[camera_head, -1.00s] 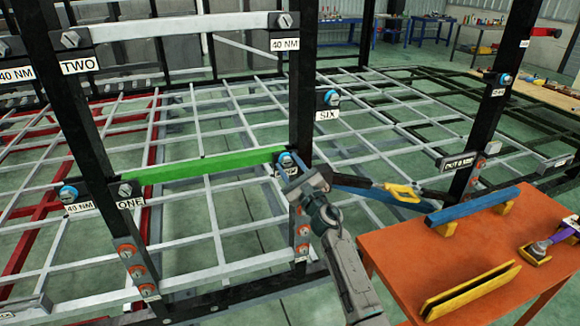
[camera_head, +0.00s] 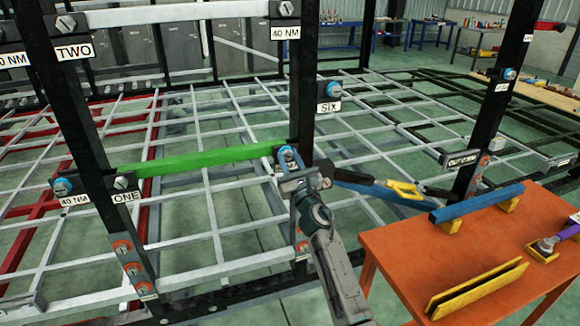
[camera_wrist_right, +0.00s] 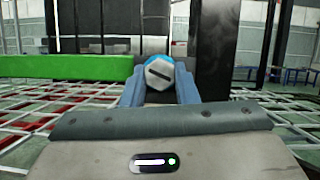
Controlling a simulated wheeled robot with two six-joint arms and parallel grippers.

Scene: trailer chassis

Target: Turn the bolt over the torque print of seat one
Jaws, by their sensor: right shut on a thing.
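The seat labelled ONE (camera_head: 126,196) holds a green bar (camera_head: 205,161). At the bar's right end a blue-ringed hex bolt (camera_head: 286,153) sits on the black post. My right gripper (camera_head: 289,168) is shut on this bolt. In the right wrist view the slotted grey bolt head (camera_wrist_right: 159,73) with its blue ring stands between the blue fingers (camera_wrist_right: 159,88), its slot slightly tilted. Any print beneath this bolt is hidden by the gripper. Left of the ONE label, another blue-ringed bolt (camera_head: 63,187) sits above a 40 NM print (camera_head: 74,201). My left gripper is not in view.
An orange table (camera_head: 420,255) stands at the right, with a blue bar (camera_head: 478,203) and a yellow channel (camera_head: 478,290). Black posts and the grey lattice frame (camera_head: 215,215) surround the arm. A yellow-handled tool (camera_head: 405,190) lies right of the gripper.

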